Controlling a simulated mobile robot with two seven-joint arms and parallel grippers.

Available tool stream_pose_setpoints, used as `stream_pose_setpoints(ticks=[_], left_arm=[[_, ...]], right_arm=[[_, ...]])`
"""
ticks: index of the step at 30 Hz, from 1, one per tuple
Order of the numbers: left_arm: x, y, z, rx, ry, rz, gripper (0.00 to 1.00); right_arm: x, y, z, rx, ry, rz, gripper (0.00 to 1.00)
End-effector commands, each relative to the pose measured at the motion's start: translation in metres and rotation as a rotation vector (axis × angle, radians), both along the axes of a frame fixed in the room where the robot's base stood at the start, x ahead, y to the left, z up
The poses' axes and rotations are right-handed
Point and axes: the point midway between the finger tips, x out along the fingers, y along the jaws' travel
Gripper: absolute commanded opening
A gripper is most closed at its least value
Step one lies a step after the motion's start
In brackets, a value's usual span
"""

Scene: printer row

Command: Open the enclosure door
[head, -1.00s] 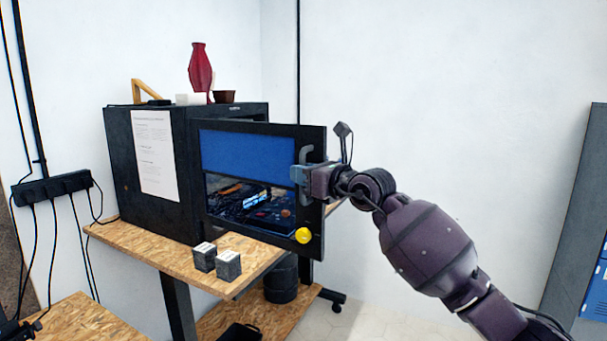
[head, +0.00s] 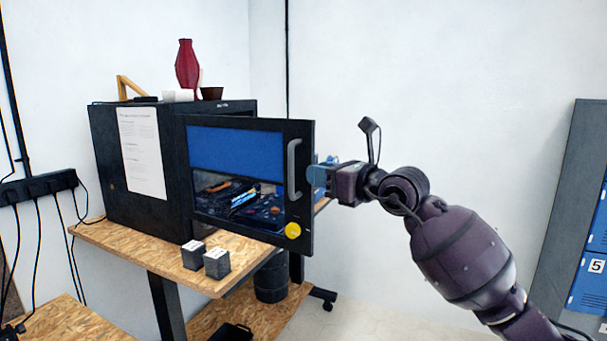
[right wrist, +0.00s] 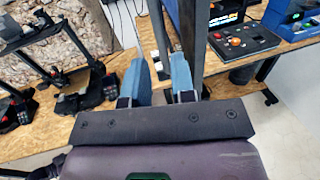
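The enclosure (head: 100,165) is a black box on a chipboard bench. Its door (head: 305,215), with a blue-tinted window, stands swung out from the front, and part of the interior shows beyond it. The grey door handle (head: 294,170) is near the door's free edge. My left gripper is not in view.
A red vase (head: 187,65) and small bowls stand on the enclosure. Two small dark blocks (head: 216,264) sit near the bench (head: 130,243) front. A black bin (head: 271,280) is below. Lockers (head: 590,240) stand at the right.

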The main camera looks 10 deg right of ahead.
Motion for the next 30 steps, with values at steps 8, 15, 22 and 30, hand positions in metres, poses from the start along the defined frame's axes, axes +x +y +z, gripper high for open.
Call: stream_pose_setpoints(ticks=[8,15,22,30], left_arm=[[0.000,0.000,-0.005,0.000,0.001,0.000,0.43],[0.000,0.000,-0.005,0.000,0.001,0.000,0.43],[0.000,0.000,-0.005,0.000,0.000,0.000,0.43],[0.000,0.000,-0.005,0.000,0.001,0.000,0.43]], right_arm=[[-0.020,-0.018,-0.001,-0.001,0.000,0.000,0.24],[-0.022,-0.019,0.000,-0.001,-0.001,0.001,0.24],[-0.022,-0.019,0.005,0.017,-0.022,0.005,0.24],[-0.049,-0.003,0.047,0.366,-0.021,0.214,0.24]])
